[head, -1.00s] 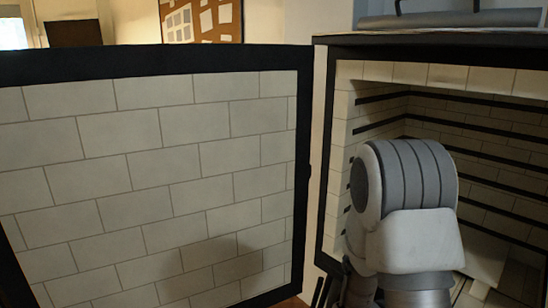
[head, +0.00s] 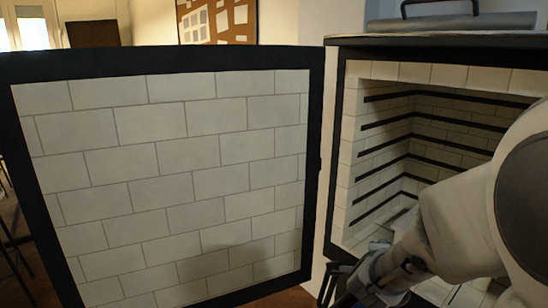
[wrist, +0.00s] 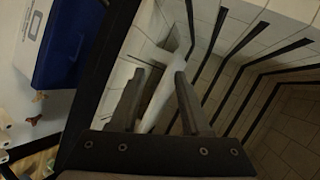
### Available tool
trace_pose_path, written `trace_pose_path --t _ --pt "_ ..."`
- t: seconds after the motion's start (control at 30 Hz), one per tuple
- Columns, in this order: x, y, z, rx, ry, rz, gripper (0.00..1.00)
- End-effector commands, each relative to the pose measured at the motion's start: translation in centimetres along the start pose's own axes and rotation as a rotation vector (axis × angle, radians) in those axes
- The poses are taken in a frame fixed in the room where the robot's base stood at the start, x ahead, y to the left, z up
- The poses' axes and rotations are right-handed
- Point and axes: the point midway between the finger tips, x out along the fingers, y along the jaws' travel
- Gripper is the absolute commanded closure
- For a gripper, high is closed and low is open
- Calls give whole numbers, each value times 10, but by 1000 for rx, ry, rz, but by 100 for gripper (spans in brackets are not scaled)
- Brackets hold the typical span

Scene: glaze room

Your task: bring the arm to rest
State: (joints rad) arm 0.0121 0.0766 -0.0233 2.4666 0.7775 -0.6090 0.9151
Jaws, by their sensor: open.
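My gripper (wrist: 160,75) is open in the wrist view, its two dark fingers apart. I see nothing held between them; a pale strip shows behind the gap, and I cannot tell what part of the kiln it is. The open kiln (head: 352,150) lies beyond the fingers, with pale brick walls and dark ledges. In the head view my arm crosses the right side, in front of the kiln's mouth. My wrist is low near the front edge of the opening, and the fingertips are not clear there.
The kiln door (head: 170,165) stands wide open at the left, brick-lined with a black frame. A blue and white box (wrist: 70,45) lies at the wrist view's upper left, with small brown items below it. A pinboard (head: 216,22) hangs at the back.

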Motion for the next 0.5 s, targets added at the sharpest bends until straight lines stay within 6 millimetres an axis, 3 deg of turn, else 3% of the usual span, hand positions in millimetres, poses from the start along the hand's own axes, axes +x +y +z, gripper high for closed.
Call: trace_pose_path --t 0.1,0.23,0.37,0.5 --pt "-32 -17 30 -190 -183 9 53" --pt "-74 -21 53 -435 -357 11 53" --pt "-119 -16 63 -705 -501 7 53" --pt "-167 -1 57 -1008 -621 8 53"
